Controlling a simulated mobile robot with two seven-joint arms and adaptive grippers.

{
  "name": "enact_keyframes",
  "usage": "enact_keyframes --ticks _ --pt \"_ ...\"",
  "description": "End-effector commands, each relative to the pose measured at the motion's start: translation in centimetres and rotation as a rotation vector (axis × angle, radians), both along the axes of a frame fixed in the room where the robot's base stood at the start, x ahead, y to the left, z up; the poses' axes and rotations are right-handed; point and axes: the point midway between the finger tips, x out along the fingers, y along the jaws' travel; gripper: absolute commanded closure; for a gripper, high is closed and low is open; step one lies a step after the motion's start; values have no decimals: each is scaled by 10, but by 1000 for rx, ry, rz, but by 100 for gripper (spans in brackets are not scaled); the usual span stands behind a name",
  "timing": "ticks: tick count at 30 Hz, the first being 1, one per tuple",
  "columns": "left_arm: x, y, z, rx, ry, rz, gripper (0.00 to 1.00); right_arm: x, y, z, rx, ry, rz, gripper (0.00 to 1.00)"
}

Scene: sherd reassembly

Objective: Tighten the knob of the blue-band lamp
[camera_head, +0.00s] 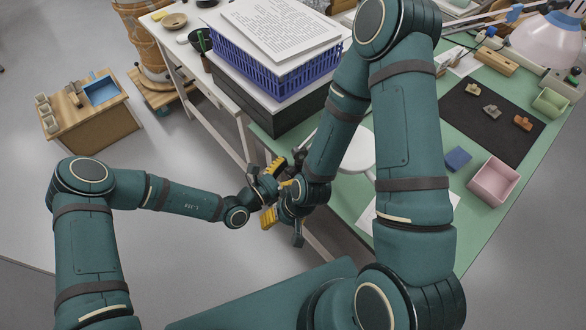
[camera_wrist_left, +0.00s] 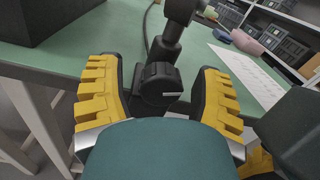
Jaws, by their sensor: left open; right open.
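In the left wrist view a black ridged knob (camera_wrist_left: 160,85) with a pale line on its face sits low on a dark lamp post (camera_wrist_left: 172,42). My left gripper (camera_head: 274,174) is open, with its yellow-padded fingers on either side of the knob and gaps showing at both sides. In the head view the knob is hidden behind my grippers and arm. My right gripper (camera_head: 282,226) is open and empty, just below the left one, close to the table's edge. A blue band on this post is not visible.
A blue basket (camera_head: 262,68) with papers stands on a black box (camera_head: 285,115) at the green table's (camera_head: 468,190) left end. A white round thing (camera_head: 352,152) is partly behind my right arm. A pink box (camera_head: 494,183), dark mat (camera_head: 487,122) and pale lamp shade (camera_head: 548,42) lie farther right.

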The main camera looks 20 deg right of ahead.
Motion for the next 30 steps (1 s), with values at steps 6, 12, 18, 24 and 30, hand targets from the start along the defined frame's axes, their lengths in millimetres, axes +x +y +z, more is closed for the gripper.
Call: enact_keyframes --ticks 6,12,18,24,30 --pt "0 0 0 0 0 0 60 0 0 0 0 0 0 36" --pt "0 0 0 0 0 0 100 0 0 0 0 0 0 36" --pt "0 0 3 23 -60 -1 100 -2 0 13 1 4 0 36" --pt "0 0 3 68 -190 -1 100 -3 0 31 1 8 0 36" --pt "0 0 1 82 -237 0 100 -3 0 33 1 8 -1 36"
